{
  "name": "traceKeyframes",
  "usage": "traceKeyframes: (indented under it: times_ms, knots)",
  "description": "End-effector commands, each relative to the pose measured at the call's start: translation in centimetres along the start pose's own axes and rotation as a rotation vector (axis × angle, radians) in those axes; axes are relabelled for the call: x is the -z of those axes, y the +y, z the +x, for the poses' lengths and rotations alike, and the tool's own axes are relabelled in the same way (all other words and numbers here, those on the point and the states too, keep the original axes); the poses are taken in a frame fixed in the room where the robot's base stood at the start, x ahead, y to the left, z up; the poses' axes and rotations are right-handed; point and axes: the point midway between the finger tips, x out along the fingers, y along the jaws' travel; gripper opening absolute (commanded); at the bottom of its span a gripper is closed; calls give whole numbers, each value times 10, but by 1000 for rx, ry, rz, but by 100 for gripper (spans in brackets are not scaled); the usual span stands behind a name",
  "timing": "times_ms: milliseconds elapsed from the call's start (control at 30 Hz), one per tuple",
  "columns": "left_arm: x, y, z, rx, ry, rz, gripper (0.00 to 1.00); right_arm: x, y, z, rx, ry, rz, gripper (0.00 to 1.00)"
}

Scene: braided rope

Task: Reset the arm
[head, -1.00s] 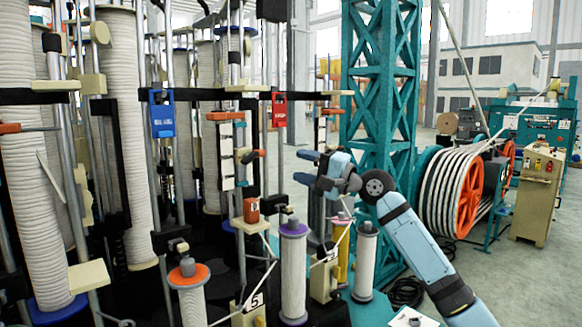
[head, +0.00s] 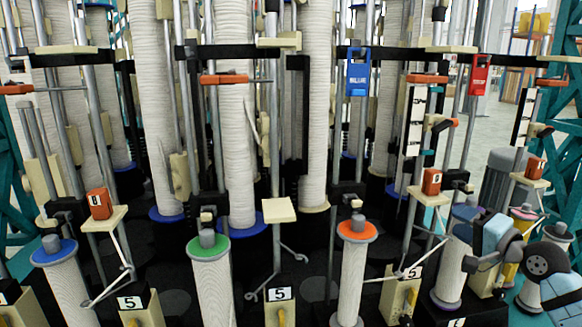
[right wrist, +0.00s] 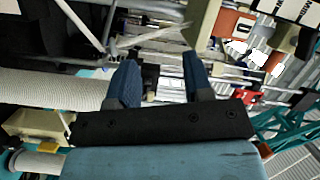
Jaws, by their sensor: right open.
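My right arm comes in at the lower right of the head view, with its blue-grey gripper (head: 482,262) in front of the bobbins at the right. In the right wrist view the right gripper (right wrist: 160,72) shows two blue fingers standing apart with nothing between them. A white wound bobbin (right wrist: 50,88) lies across the left of that view, beside the fingers. My left gripper is not in view.
The braiding machine fills the head view. Bobbins with blue (head: 68,285), green (head: 209,275) and orange (head: 352,275) tops stand in front. A blue tag (head: 357,75) and a red tag (head: 479,76) hang from the black bar. Teal lattice posts stand at both sides.

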Motion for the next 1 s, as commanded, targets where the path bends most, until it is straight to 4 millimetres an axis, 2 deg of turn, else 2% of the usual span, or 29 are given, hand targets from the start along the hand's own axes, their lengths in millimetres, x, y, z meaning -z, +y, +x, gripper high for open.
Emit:
traceKeyframes:
  times_ms: [33,200,367,500,600,700,800,900,1000]
  knots:
    - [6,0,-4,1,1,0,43,-23,26,-1,-42,-5,-44,46]
    - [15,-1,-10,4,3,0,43,-100,105,-17,-167,-27,-246,46]
    - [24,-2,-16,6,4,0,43,-180,166,-51,-274,-80,-450,46]
    - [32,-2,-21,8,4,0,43,-253,205,-93,-356,-150,-635,46]
    - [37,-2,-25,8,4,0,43,-305,223,-129,-405,-212,-770,46]
    - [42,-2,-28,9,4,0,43,-350,232,-163,-440,-276,-897,46]
    - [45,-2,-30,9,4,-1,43,-384,236,-191,-462,-331,-999,46]
    - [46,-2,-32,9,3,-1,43,-405,237,-210,-474,-370,-1068,46]
    - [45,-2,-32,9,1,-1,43,-416,236,-218,-478,-388,-1104,46]
